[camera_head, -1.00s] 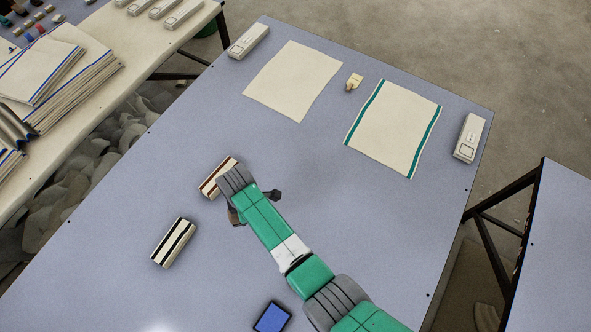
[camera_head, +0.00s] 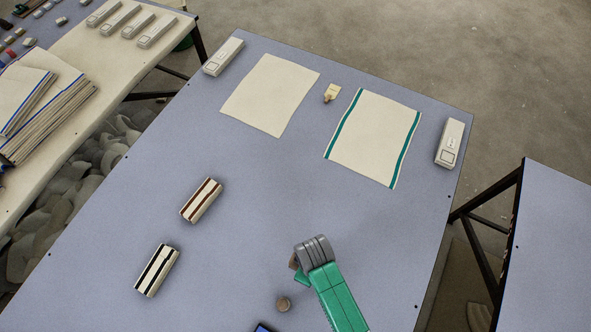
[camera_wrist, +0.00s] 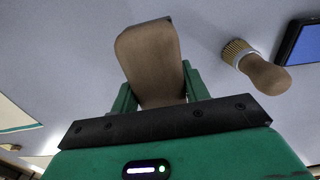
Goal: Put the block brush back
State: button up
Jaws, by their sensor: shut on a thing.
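My gripper (camera_wrist: 159,88) is shut on a brown wooden block, which I take to be the block brush (camera_wrist: 152,58). The block sits between the green fingers in the wrist view and sticks out past them. Its bristles are not visible. In the head view, my gripper (camera_head: 298,268) is over the lower middle of the blue-grey table (camera_head: 230,285), and only a small brown part of the block (camera_head: 293,262) shows beside the wrist. The gap between block and table cannot be told.
A round brush (camera_wrist: 255,65) lies close by, beside a blue-screened tablet (camera_wrist: 299,47). Two striped cream bars (camera_head: 201,200) (camera_head: 158,270) lie to the left. Two cloths (camera_head: 270,95) (camera_head: 372,138), a small cream tool (camera_head: 331,93) and two white devices (camera_head: 223,56) (camera_head: 450,143) lie farther back. The middle is clear.

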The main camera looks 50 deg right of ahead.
jog(key=b, duration=0.2)
send_over(293, 233)
jog(key=shift+s+a+f, duration=0.25)
jog(key=shift+s+f, duration=0.05)
jog(key=shift+f, duration=0.25)
jog(key=shift+w+d+f+b, duration=0.2)
jog(key=shift+f+b, duration=0.1)
jog(key=shift+f, duration=0.6)
jog(key=shift+w+d+f+b, duration=0.15)
jog(key=shift+f+b, duration=0.15)
jog(key=shift+f, duration=0.6)
jog(key=shift+a, duration=0.15)
jog(key=o, duration=1)
jog(key=shift+f, duration=0.15)
jog(key=shift+c, duration=0.2)
notch_tip(293, 233, up, 12)
jog(key=p, duration=0.3)
